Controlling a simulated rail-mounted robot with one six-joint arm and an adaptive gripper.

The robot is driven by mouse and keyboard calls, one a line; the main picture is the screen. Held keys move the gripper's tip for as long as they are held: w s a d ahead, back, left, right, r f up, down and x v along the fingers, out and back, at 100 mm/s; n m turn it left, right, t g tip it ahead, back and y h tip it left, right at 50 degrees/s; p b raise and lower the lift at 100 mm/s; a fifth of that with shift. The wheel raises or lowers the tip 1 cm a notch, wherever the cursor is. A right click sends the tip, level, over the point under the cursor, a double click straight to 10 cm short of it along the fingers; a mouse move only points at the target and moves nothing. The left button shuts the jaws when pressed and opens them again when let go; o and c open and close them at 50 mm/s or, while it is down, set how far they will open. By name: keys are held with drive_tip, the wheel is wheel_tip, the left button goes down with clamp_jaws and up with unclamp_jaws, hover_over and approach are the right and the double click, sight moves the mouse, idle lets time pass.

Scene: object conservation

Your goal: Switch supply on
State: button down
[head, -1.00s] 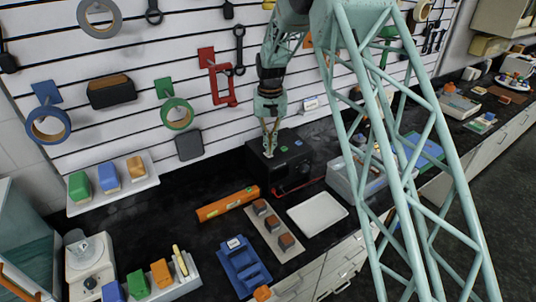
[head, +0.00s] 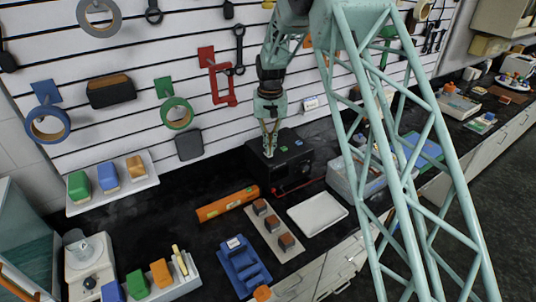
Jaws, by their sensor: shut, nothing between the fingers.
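The power supply is most likely the black box-shaped unit (head: 290,165) at the back of the black counter, against the slatted wall. My gripper (head: 268,153) points down at the left part of the unit's top. It is shut and empty, with its tips at or just above that surface; I cannot tell whether they touch. The switch itself is too small to make out or is hidden by the gripper.
An orange level (head: 227,203), a strip with brown blocks (head: 285,248), a white tray (head: 317,214) and a blue tray (head: 243,266) lie in front. A grey bin (head: 357,180) stands to the right. Tools and tape rolls hang on the wall behind.

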drive_tip(key=shift+f+b, duration=0.4)
drive_tip(key=shift+f, duration=0.4)
idle(1.0)
drive_tip(key=shift+r, duration=0.15)
drive_tip(key=shift+r+p, duration=1.25)
drive_tip(key=shift+r, duration=2.1)
drive_tip(key=shift+r, duration=0.1)
